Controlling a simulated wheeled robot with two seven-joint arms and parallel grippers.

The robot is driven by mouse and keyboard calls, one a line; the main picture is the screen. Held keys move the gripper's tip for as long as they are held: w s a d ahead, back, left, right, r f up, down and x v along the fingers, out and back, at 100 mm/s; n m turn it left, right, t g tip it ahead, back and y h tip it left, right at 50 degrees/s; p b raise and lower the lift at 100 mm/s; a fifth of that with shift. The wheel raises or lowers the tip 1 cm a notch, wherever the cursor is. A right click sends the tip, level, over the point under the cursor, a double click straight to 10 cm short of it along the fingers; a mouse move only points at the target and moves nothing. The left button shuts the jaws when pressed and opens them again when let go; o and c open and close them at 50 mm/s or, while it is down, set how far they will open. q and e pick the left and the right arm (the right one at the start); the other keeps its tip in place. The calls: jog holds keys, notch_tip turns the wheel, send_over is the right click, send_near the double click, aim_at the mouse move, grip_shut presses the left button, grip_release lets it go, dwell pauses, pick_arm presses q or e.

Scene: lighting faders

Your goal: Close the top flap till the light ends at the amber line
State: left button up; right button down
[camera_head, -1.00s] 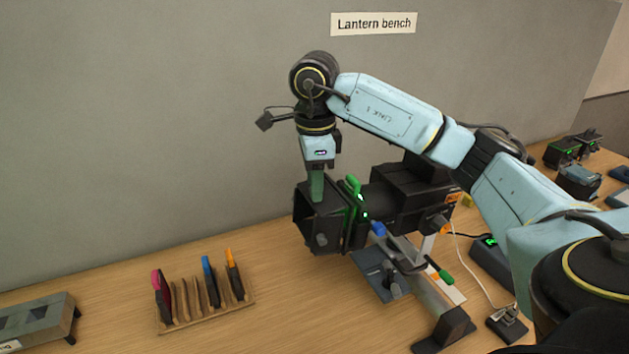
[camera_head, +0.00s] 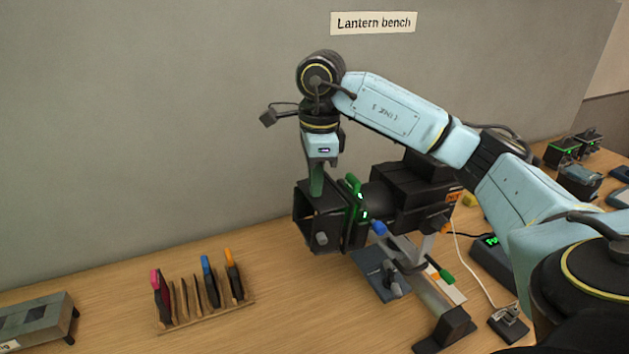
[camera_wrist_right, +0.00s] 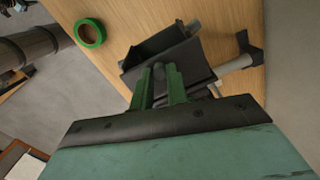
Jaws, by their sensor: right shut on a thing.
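The black lantern (camera_head: 410,190) lies on its stand on the bench, with its square flap box (camera_head: 318,222) at the left end. My right gripper (camera_head: 316,192) comes down from above onto the top of the flap box. In the right wrist view the gripper's green fingers (camera_wrist_right: 160,88) are shut on a small grey post at the top flap, with the black flaps (camera_wrist_right: 165,52) beyond them. The fingers cover part of the top flap. The light's end and the amber line do not show in these views. My left gripper is out of view.
A wooden rack (camera_head: 208,315) with blue, orange and pink-tipped pieces stands at front left. A grey box (camera_head: 38,318) is at the far left. A green tape ring (camera_wrist_right: 89,33) shows in the wrist view. Bench between rack and lantern is clear.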

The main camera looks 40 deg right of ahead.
jog(key=shift+s+d+r+t+y+b, duration=0.25)
jog(key=shift+d+t+y+b, duration=0.45)
jog(key=shift+y+b, duration=1.5)
jog(key=shift+s+d+r+t+y+b, duration=0.25)
jog(key=shift+d+t+y+b, duration=0.45)
jog(key=shift+y+b, duration=1.4)
jog(key=shift+s+d+r+t+y+b, duration=0.35)
jog(key=shift+d+y+b, duration=0.75)
jog(key=shift+b, duration=2.05)
jog(key=shift+w+a, duration=0.1)
jog(key=shift+a, duration=0.05)
jog(key=c, duration=1.4)
grip_release()
jog(key=shift+f, duration=0.1)
jog(key=shift+o, duration=0.2)
jog(key=p+v, duration=0.3)
jog(key=v, duration=1)
